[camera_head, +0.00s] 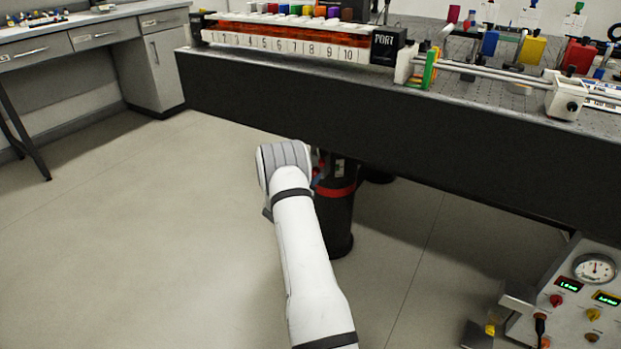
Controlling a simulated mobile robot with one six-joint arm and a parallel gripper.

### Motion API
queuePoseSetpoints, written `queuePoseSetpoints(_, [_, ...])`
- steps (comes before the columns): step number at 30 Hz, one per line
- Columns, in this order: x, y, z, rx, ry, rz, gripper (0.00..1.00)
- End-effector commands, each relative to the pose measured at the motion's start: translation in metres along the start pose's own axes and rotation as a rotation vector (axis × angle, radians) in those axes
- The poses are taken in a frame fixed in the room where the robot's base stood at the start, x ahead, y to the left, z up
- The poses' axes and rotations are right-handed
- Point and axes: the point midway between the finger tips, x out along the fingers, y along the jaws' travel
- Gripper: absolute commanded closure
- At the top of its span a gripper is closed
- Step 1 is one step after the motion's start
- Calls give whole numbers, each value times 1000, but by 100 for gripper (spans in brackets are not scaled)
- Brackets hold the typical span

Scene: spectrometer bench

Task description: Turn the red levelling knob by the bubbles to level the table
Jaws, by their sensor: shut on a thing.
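The table is a long bench with a thick black side (400,125) and a grey perforated top. A black leg with a red band (336,190) stands under its front edge. A small patch of red, the levelling knob (321,164), shows at the leg's upper left, right beside the end of my arm. My gripper (316,172) is at this spot, mostly hidden by my white wrist. It is shut on the red knob, though the fingers' contact is covered. I cannot make out the bubbles.
A numbered rack (290,42) with a black PORT block stands on the table's left end. Rails and coloured optics fill the right. A control box with a gauge (594,268) stands at lower right. The floor at left is clear.

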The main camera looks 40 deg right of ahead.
Motion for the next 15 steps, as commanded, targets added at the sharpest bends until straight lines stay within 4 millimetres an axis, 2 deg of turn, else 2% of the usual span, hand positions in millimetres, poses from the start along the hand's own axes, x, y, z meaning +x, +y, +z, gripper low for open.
queuePoseSetpoints(3, [1,0,-2,1,2,2,94])
queuePoseSetpoints(4, [1,0,-2,1,2,2,68])
queuePoseSetpoints(11, [1,0,-1,0,1,1,50])
queuePoseSetpoints(15, [0,0,0,0,1,1,49])
